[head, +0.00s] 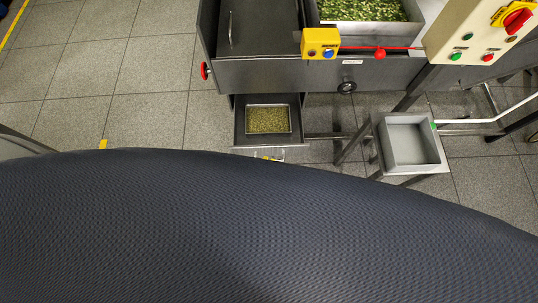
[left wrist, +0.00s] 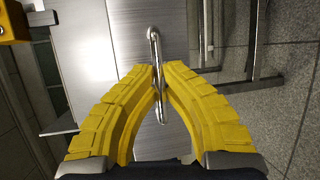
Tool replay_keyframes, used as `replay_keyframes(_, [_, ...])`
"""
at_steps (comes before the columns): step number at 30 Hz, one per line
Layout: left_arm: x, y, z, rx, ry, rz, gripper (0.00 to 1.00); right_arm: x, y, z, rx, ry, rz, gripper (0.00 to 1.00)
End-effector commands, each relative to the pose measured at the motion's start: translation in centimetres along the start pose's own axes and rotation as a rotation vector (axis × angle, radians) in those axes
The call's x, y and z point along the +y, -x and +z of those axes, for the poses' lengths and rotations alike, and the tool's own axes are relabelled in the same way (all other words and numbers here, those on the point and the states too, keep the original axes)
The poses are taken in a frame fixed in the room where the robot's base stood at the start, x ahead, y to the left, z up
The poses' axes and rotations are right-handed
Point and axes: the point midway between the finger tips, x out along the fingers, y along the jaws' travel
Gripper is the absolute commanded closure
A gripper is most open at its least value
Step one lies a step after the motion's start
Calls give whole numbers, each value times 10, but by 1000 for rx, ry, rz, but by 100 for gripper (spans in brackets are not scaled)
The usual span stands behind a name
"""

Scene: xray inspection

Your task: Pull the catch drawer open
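The catch drawer (head: 239,125) stands pulled out from under the steel machine in the head view, with a shallow pan of small greenish-tan pieces (head: 268,120) in it. The drawer's front edge and handle (head: 272,157) show just above a large dark curved surface. In the left wrist view the metal bar handle (left wrist: 153,42) stands off a steel panel (left wrist: 128,18). My left gripper (left wrist: 160,76) has its yellow fingers closed together around the bar. In the head view most of my left arm is hidden. My right gripper is in neither view.
A grey bin (head: 408,143) sits on a stand right of the drawer. The machine carries a yellow button box (head: 320,43), a red knob (head: 380,54) and a control panel (head: 475,40). Tiled floor left of the drawer is clear. The dark curved surface hides the foreground.

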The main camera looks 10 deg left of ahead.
Motion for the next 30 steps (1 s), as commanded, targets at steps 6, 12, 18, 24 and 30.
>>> replay_keyframes(6, [-1,0,3,-5,0,-4,75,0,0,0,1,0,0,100])
replay_keyframes(12, [-1,0,2,-3,0,-2,68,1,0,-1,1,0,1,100])
replay_keyframes(18, [-1,5,1,-2,-1,-3,68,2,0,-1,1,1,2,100])
replay_keyframes(24, [-2,30,2,-3,0,-5,68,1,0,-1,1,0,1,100])
replay_keyframes(30, [-1,56,1,-3,0,-4,68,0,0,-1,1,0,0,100])
